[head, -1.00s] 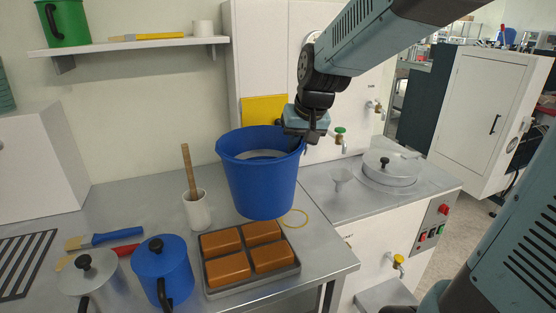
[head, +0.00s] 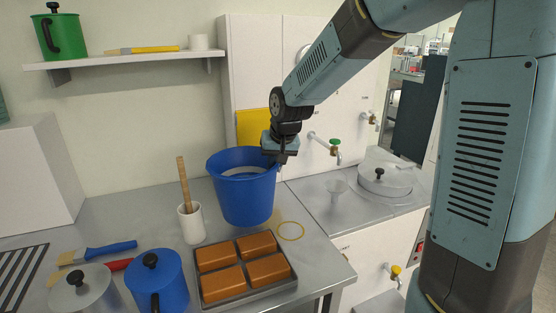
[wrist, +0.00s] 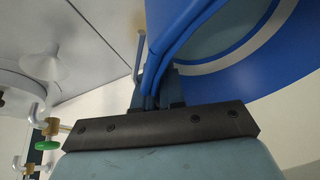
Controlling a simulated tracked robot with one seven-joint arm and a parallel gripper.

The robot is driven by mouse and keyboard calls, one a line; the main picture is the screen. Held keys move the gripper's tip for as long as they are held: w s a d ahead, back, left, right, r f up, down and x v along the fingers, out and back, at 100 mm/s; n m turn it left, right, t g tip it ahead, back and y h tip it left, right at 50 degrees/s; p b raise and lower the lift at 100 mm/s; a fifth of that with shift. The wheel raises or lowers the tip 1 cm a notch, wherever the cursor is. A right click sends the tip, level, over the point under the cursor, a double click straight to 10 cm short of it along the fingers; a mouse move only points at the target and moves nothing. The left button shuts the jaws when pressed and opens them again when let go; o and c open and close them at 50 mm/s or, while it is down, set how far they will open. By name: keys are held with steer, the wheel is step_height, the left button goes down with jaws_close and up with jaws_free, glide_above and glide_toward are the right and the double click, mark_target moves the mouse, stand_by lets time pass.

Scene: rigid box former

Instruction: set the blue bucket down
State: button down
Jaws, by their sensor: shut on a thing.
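The blue bucket (head: 246,197) is upright in the head view, close over the back of the steel worktop, behind the brown blocks. I cannot tell whether its base touches the worktop. My gripper (head: 277,163) is shut on the bucket's rim at its right side. In the wrist view the bucket (wrist: 230,40) fills the upper right, and my gripper (wrist: 156,92) has its fingers on the rim. A yellow ring (head: 291,231) lies on the worktop just right of the bucket.
A tray (head: 250,295) of brown blocks stands in front of the bucket. A white pot with a wooden handle (head: 191,224) is left of it. A blue lidded jug (head: 158,283) is at front left. A funnel (head: 337,190) and a lidded vat (head: 384,182) are right.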

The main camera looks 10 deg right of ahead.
steer(key=shift+w+a+f, duration=0.2)
steer(key=shift+w+f, duration=0.45)
steer(key=shift+f, duration=0.05)
steer(key=shift+w+a+f, duration=0.2)
steer(key=shift+w+f, duration=0.4)
steer(key=shift+f, duration=0.05)
steer(key=shift+w+f, duration=0.1)
steer(key=shift+f, duration=1.55)
steer(key=c, duration=1.2)
jaws_free()
steer(key=shift+f, duration=0.1)
steer(key=shift+c, duration=0.2)
steer(key=v, duration=1.2)
steer(key=s+d+r, duration=0.2)
steer(key=s+d, duration=0.3)
steer(key=s, duration=0.3)
steer(key=s+d+r+h, duration=0.1)
steer(key=s+d+r, duration=0.1)
steer(key=s+d, duration=0.3)
steer(key=s+d+r+t+h, duration=0.1)
steer(key=s+d, duration=0.5)
steer(key=s, duration=0.7)
steer(key=shift+r+m, duration=0.4)
steer(key=shift+r, duration=0.1)
